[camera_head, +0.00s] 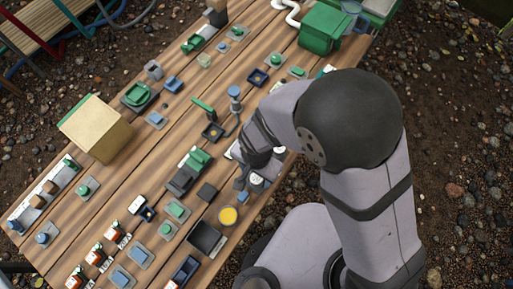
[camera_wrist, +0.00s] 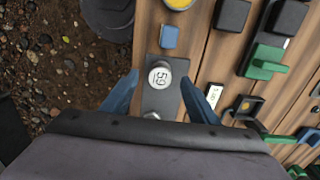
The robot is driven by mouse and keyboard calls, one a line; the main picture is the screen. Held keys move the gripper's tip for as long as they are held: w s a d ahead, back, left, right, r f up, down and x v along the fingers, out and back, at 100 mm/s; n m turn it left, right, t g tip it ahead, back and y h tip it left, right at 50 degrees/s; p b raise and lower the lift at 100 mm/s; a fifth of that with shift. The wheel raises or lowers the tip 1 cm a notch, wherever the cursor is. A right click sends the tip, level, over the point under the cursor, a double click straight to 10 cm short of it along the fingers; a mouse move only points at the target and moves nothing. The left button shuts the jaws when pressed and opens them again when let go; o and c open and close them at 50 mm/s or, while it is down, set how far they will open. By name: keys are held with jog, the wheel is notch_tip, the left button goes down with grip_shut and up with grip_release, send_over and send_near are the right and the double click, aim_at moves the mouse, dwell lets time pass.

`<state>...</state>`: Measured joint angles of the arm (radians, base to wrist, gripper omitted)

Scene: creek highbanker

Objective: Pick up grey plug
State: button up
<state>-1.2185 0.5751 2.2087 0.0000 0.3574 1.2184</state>
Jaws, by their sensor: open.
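A short round grey piece with a pale top bearing dark digits (camera_wrist: 160,76) stands on a dark grey plate (camera_wrist: 160,100) in the wrist view; I take it for the grey plug. A second small metallic round piece (camera_wrist: 152,116) shows just below it, partly hidden by my gripper's body. My gripper (camera_wrist: 160,82) is open, with one blue finger on each side of the plate and visible gaps to the grey piece. In the head view my gripper (camera_head: 257,178) is low over the table's right edge, and the pale round top (camera_head: 257,180) shows partly beside its fingers.
A small blue block (camera_wrist: 169,37) and a yellow disc (camera_head: 228,215) are close by. A black tray (camera_head: 205,238) and a green-handled fixture (camera_wrist: 265,63) stand farther off. The plank table (camera_head: 145,185) is crowded, with a wooden box (camera_head: 95,128) and a green container (camera_head: 322,28).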

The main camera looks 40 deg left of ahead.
aim_at(256, 178)
jog(key=shift+f+p, duration=0.3)
jog(key=shift+f, duration=1.5)
jog(key=c, duration=1.2)
